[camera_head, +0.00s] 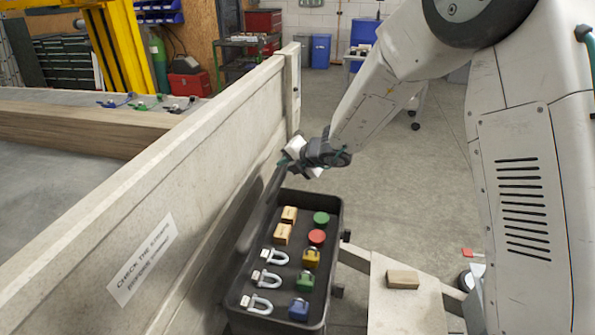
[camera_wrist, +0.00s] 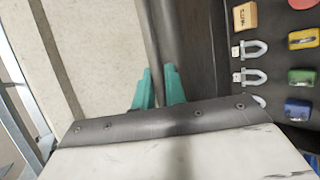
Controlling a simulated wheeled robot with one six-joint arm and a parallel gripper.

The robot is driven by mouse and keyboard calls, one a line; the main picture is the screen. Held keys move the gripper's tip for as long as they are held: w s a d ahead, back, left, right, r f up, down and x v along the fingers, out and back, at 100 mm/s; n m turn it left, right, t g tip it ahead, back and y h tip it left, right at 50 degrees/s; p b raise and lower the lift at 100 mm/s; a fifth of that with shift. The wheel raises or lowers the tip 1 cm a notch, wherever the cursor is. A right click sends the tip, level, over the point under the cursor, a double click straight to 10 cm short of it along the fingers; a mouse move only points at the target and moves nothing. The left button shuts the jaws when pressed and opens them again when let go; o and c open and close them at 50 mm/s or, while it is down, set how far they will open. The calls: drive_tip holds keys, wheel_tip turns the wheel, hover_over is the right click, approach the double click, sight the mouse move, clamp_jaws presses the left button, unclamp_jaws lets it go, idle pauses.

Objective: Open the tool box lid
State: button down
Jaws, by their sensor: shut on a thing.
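The black tool box (camera_head: 333,234) stands beside the trailer's side board with its inside in view. Its dark lid (camera_head: 262,205) is raised on the box's left side, standing steeply near the board. My gripper (camera_head: 284,160) is at the far upper part of the lid. In the wrist view, the teal fingertips of my gripper (camera_wrist: 158,88) are on either side of the lid's edge (camera_wrist: 152,35), shut on it. The lid's hinge is not clear in either view.
The box holds wooden blocks (camera_head: 289,214), shackles (camera_head: 266,279), coloured padlocks (camera_head: 305,281) and round pieces (camera_head: 321,218). The trailer's side board (camera_head: 190,190) runs close along the left. A pale drawbar plate (camera_head: 407,308) with a loose block (camera_head: 403,279) lies right of the box.

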drive_tip(key=shift+w+a+r, duration=0.1)
drive_tip(key=shift+a, duration=0.1)
drive_tip(key=c, duration=1.5)
unclamp_jaws()
drive_tip(key=shift+o, duration=0.2)
drive_tip(key=v, duration=0.8)
drive_tip(key=shift+w, duration=0.1)
